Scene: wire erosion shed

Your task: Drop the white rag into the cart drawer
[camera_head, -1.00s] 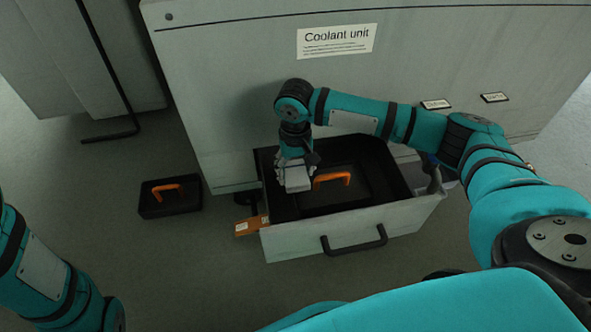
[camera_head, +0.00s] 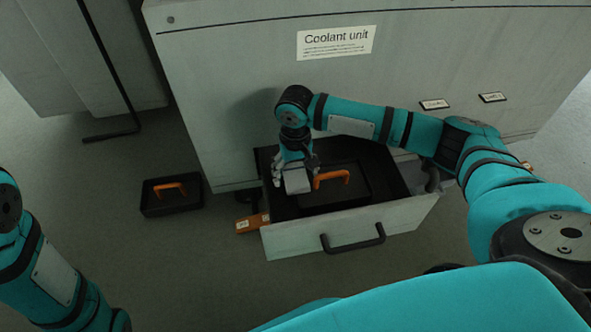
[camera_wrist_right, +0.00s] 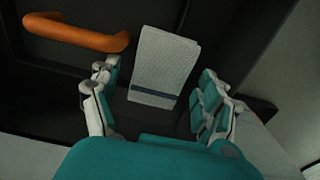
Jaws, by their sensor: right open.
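The white rag (camera_head: 297,181) is a folded cloth with a dark stripe near one end. In the right wrist view the rag (camera_wrist_right: 165,62) lies between and beyond the spread fingers, with gaps on both sides. My right gripper (camera_head: 295,172) is open inside the outline of the pulled-out cart drawer (camera_head: 350,229); its fingers also show in the right wrist view (camera_wrist_right: 160,105). Whether the rag rests on the drawer floor or is still falling is hard to tell. My left arm shows at the left edge, its gripper out of frame.
A black case with an orange handle (camera_head: 332,179) sits in the drawer beside the rag. A similar black case (camera_head: 170,201) stands on the floor at left. An orange item (camera_head: 249,224) lies by the drawer's left side. The coolant unit (camera_head: 240,85) rises behind.

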